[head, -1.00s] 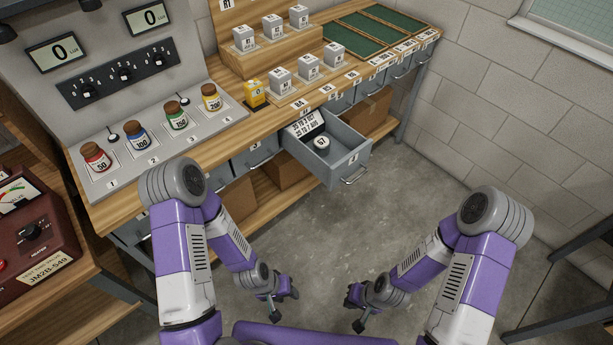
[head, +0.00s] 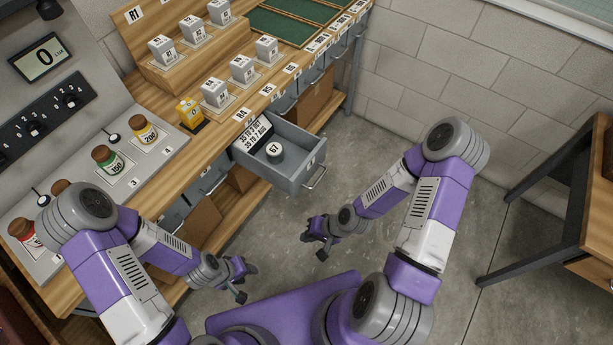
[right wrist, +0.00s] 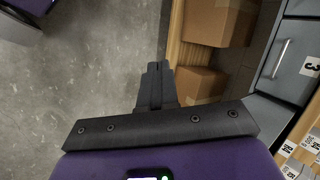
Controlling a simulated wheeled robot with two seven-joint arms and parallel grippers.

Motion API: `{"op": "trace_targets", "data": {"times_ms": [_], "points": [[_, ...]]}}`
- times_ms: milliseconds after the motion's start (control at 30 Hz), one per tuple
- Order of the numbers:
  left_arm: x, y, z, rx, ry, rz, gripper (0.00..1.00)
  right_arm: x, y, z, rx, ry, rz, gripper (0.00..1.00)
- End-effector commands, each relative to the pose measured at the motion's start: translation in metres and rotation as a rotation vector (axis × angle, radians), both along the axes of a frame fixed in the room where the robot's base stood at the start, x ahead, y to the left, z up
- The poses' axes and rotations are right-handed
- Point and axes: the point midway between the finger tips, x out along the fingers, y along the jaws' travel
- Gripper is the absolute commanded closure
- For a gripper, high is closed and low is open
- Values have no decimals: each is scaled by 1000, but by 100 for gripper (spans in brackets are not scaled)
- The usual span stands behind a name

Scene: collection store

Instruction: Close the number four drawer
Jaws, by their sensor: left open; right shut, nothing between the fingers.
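One grey drawer (head: 301,174) stands pulled open from the bench, below the R4 label, with a metal handle (head: 317,178) on its front. Inside lie a round piece marked 67 (head: 274,150) and a card with printed lines (head: 252,136). The number on the drawer's front is too small to read surely. My right gripper (head: 319,246) is shut and empty, in front of and below the drawer, apart from it. Its shut fingers also show in the right wrist view (right wrist: 157,78). My left gripper (head: 246,280) is open and empty, low and left of the drawer.
A closed drawer marked 3 (right wrist: 295,65) and cardboard boxes (right wrist: 220,20) on the lower shelf show in the right wrist view. Another table (head: 590,205) stands at right. The floor between is clear.

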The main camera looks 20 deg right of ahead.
Motion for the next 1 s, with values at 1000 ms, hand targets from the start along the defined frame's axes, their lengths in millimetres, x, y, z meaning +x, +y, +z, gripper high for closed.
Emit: {"op": "trace_targets", "data": {"times_ms": [1000], "points": [[0, 0, 50, 0, -1, 1, 57, 83, -87, 77, 128, -191, -395, 100]]}}
